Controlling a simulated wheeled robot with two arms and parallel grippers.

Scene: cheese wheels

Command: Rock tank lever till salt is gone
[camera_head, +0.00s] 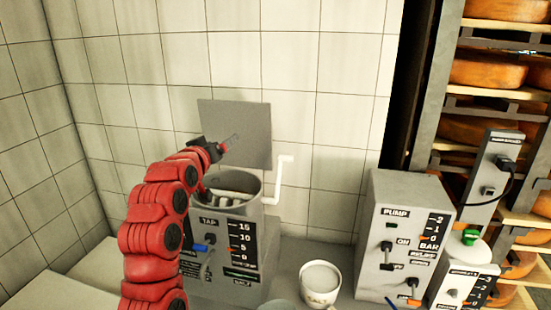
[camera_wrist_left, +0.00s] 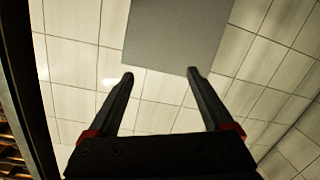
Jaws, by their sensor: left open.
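The grey tank (camera_head: 247,222) stands against the tiled wall, with a round open top and a front panel marked TAP with a scale from 0 to 15. A white crank-shaped lever (camera_head: 279,181) rises at the tank's right side. A grey square plate (camera_head: 250,120) stands upright behind the opening. My left gripper (camera_head: 234,138) is above the tank, in front of the plate and left of the lever, apart from it. In the left wrist view its fingers (camera_wrist_left: 160,73) are spread and empty, with the plate beyond. Salt inside the tank cannot be made out. My right gripper is not in view.
A white cup (camera_head: 320,286) with faint lettering stands right of the tank. A grey PUMP box (camera_head: 408,205) with switches is further right, beside a smaller box (camera_head: 466,288). Racks of cheese wheels (camera_head: 487,72) fill the right side. The wall above the lever is clear.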

